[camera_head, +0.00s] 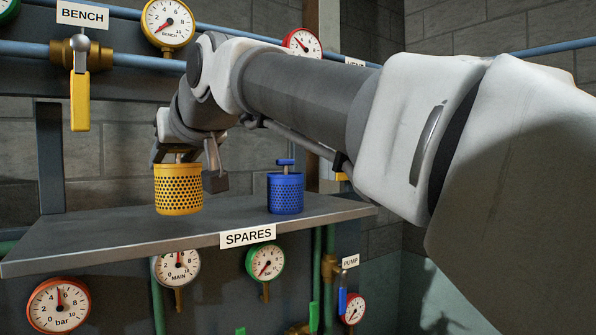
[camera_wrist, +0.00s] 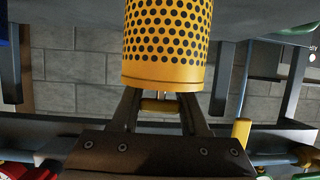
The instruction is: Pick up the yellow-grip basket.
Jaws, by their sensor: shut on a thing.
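The yellow perforated basket (camera_head: 178,188) is upright over the left part of the shelf in the head view. I cannot tell whether its base touches the shelf. It fills the top middle of the wrist view (camera_wrist: 167,45). My gripper (camera_head: 184,157) is above the basket, and its fingers reach down to its top. In the wrist view, my gripper (camera_wrist: 165,105) is shut on the basket's yellow grip (camera_wrist: 158,106), which shows between the fingers. The exact finger contact is partly hidden.
A blue perforated basket (camera_head: 285,194) with a blue grip stands to the right on the grey shelf (camera_head: 120,238), labelled SPARES (camera_head: 248,236). A yellow valve lever (camera_head: 80,100) hangs at upper left. Gauges and pipes line the wall. The shelf's front is clear.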

